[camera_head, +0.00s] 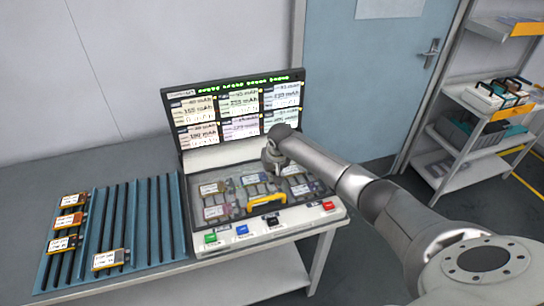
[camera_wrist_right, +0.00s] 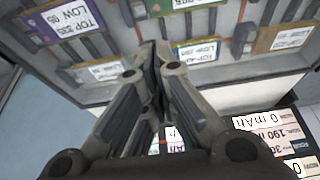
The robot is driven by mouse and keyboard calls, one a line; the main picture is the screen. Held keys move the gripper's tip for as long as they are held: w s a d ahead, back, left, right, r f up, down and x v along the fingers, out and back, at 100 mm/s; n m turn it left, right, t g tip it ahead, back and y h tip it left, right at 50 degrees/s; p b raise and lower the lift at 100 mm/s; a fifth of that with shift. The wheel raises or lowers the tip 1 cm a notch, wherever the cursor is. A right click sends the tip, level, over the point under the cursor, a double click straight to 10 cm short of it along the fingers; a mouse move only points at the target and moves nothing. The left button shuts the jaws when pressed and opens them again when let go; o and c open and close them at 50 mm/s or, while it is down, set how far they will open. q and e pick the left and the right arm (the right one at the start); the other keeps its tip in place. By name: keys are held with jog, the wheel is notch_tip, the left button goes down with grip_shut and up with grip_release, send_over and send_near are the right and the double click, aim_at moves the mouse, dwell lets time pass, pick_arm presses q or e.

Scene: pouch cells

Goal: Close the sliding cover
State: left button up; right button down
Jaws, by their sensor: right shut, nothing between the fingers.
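The sliding cover has a yellow handle (camera_head: 267,201) that shows near the front edge of the tester's bay in the head view. The cover itself looks clear, and I cannot tell exactly how far it spans the bay. Several pouch cells lie in the bay, and some of them show in the wrist view, such as a purple-edged cell (camera_wrist_right: 70,20). My right gripper (camera_head: 272,167) is over the back part of the bay, behind the handle and apart from it. Its fingers (camera_wrist_right: 155,52) are together and empty in the wrist view. My left gripper is out of view.
The tester's upright display panel (camera_head: 235,149) stands just behind my right gripper. Coloured buttons, including a red one (camera_head: 327,205), line the front ledge. A blue rack (camera_head: 145,262) with several cells stands at left on the table (camera_head: 66,172). Shelves (camera_head: 470,120) stand at right.

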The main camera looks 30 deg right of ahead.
jog(key=s+b+v, duration=0.1)
jog(key=b+v, duration=0.1)
jog(key=v, duration=0.8)
jog(key=s+a+f+n+y, duration=0.2)
jog(key=s+a+f+n, duration=0.2)
jog(key=s+a+f, duration=0.9)
jog(key=s+a+r, duration=0.2)
jog(key=s, duration=0.9)
jog(key=s+a+r, duration=0.1)
jog(key=s, duration=1.1)
notch_tip(320, 180, down, 30)
jog(key=s+n+g+b, duration=0.1)
jog(key=g+b, duration=0.1)
jog(key=b, duration=0.1)
pick_arm(q)
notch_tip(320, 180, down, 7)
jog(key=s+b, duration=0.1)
jog(key=b, duration=0.1)
pick_arm(e)
jog(key=s+d+f+h, duration=0.1)
jog(key=s+d+f, duration=0.1)
jog(key=s+f, duration=1.4)
jog(key=shift+s+d+f+g, duration=0.35)
jog(key=shift+s+f+g, duration=0.05)
jog(key=shift+f, duration=0.3)
